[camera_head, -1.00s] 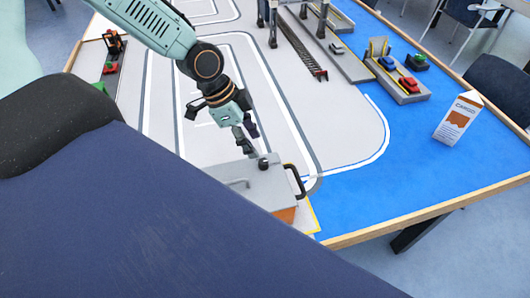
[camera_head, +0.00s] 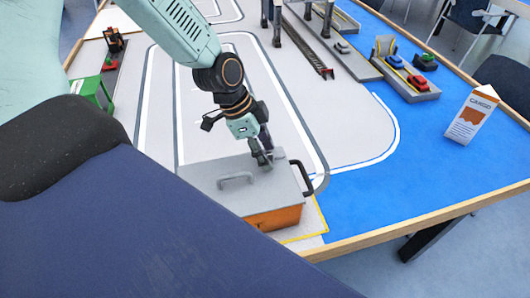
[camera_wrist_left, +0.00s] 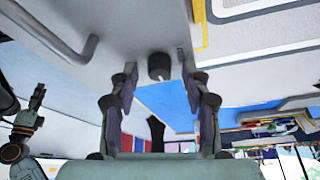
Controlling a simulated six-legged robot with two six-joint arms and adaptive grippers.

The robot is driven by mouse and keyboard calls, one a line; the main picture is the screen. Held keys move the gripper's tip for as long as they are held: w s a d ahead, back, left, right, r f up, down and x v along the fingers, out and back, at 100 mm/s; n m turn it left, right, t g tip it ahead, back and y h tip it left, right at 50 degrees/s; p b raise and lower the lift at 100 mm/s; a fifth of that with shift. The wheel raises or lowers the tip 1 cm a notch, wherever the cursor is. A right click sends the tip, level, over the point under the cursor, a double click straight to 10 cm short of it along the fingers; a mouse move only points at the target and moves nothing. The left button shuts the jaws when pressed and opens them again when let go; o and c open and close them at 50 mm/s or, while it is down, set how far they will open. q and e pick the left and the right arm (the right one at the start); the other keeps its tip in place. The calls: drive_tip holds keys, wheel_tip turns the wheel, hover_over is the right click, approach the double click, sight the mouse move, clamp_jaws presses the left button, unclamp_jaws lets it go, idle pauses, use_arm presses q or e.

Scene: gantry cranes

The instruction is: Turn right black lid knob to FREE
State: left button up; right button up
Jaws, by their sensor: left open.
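The box has a grey lid (camera_head: 222,181) and an orange body (camera_head: 275,219), at the table's near edge in the head view. In the left wrist view, the round black knob (camera_wrist_left: 159,66) stands on the lid (camera_wrist_left: 120,25). My left gripper (camera_head: 262,158) points down at the lid's far right part and hides the knob in the head view. In the left wrist view, my left gripper (camera_wrist_left: 158,80) is open, its two fingers either side of the knob with gaps; contact is not visible. An arm, apparently my right one, shows with its gripper (camera_wrist_left: 38,97), too small to read.
The lid has a grey handle (camera_head: 237,181); a black handle (camera_head: 301,178) is at the box's right side. A cargo carton (camera_head: 472,116) and a tray with toy cars (camera_head: 410,88) stand farther right. The blue area between is clear.

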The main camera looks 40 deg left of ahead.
use_arm(q)
drive_tip(key=shift+d, duration=0.1)
clamp_jaws()
idle(0.4)
